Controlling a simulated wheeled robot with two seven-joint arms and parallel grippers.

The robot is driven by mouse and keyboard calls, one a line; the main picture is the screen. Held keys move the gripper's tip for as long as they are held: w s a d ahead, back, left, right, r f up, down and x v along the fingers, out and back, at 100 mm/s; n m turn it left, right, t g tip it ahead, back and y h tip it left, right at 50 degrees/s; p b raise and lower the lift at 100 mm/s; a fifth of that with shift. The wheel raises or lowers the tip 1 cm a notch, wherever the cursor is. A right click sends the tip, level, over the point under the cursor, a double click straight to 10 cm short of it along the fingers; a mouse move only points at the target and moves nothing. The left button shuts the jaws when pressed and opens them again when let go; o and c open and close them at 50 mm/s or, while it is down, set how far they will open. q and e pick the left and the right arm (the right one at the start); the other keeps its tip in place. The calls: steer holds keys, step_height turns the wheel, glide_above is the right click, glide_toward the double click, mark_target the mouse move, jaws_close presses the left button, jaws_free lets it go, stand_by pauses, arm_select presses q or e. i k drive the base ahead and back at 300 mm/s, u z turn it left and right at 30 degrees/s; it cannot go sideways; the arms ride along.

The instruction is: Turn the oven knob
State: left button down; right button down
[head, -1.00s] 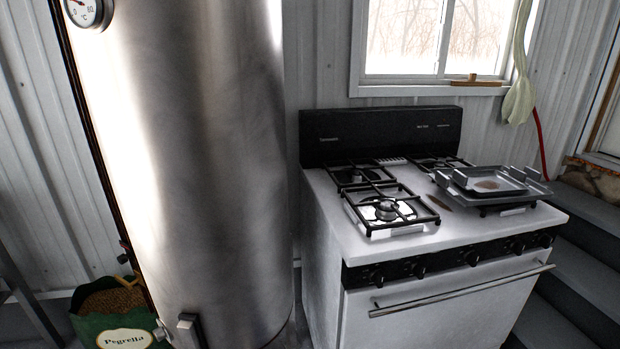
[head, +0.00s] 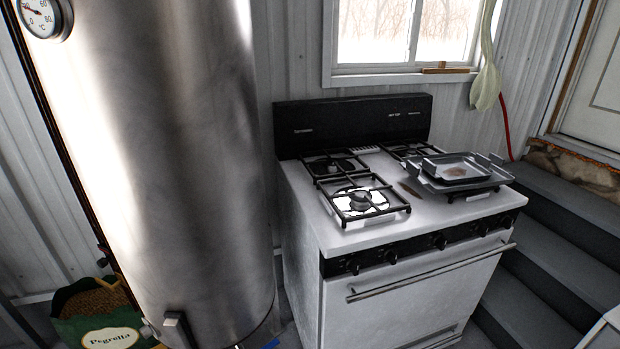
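The white stove (head: 400,300) stands right of centre in the head view. A black strip along its upper front carries several black knobs, among them a left-end knob (head: 353,268), a second knob (head: 391,257), a middle knob (head: 439,241) and a right-hand knob (head: 483,229). The knobs' settings are too small to read. The oven door handle (head: 430,274) is a metal bar below them, and the door looks shut. Neither of my grippers is in view, and nothing touches the knobs.
A large metal cylinder (head: 160,150) with a temperature gauge (head: 42,17) stands close on the left. Metal trays (head: 458,170) sit on the right burners. Grey steps (head: 550,250) rise on the right. A green Pegrella bag (head: 80,325) lies at lower left.

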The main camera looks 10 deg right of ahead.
mark_target(439, 240)
steer(key=z, duration=1)
steer(key=k, duration=0.35)
steer(key=u, duration=0.35)
